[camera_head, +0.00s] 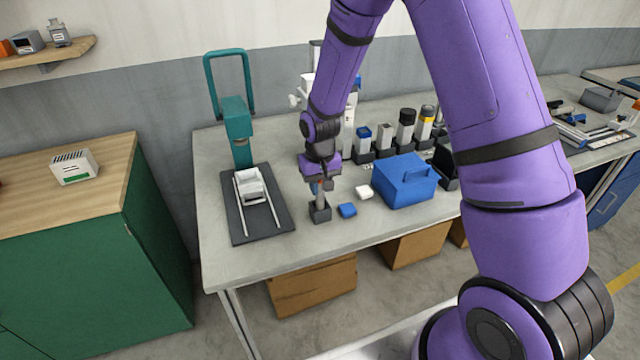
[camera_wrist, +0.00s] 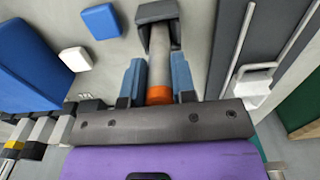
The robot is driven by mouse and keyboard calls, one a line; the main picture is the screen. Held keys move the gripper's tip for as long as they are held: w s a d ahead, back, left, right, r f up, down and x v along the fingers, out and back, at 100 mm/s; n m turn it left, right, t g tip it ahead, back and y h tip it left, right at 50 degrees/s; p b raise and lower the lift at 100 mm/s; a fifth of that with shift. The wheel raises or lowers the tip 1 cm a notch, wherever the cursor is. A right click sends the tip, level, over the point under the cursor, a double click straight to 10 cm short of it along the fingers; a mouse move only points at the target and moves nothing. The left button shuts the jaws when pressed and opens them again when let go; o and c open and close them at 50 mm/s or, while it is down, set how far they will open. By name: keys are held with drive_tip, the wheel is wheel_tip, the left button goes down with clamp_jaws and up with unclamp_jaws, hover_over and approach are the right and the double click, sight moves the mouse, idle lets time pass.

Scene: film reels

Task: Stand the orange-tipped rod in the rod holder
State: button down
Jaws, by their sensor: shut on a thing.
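The rod (camera_wrist: 163,48) is a light grey bar, and its orange tip (camera_wrist: 159,95) is at the upper end, close to my palm. My gripper (camera_wrist: 157,80) is shut on the rod, with a blue finger on each side near the orange tip. The rod holder (camera_head: 320,213) is a small dark grey block on the table, directly below my gripper in the head view. It also shows at the top of the wrist view (camera_wrist: 157,12). The rod looks about upright and its lower end meets the holder; how deep it sits is hidden.
A blue block (camera_head: 347,210) and a white block (camera_head: 364,192) lie just right of the holder. A blue box (camera_head: 404,182) stands farther right. A dark tray with a white frame (camera_head: 240,228) is at the left, by a teal press (camera_head: 238,130). Several bottles stand behind.

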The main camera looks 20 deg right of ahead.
drive_tip(key=shift+f, duration=0.3)
drive_tip(key=c, duration=1.2)
unclamp_jaws()
drive_tip(key=shift+r, duration=0.1)
drive_tip(key=shift+r, duration=5.4)
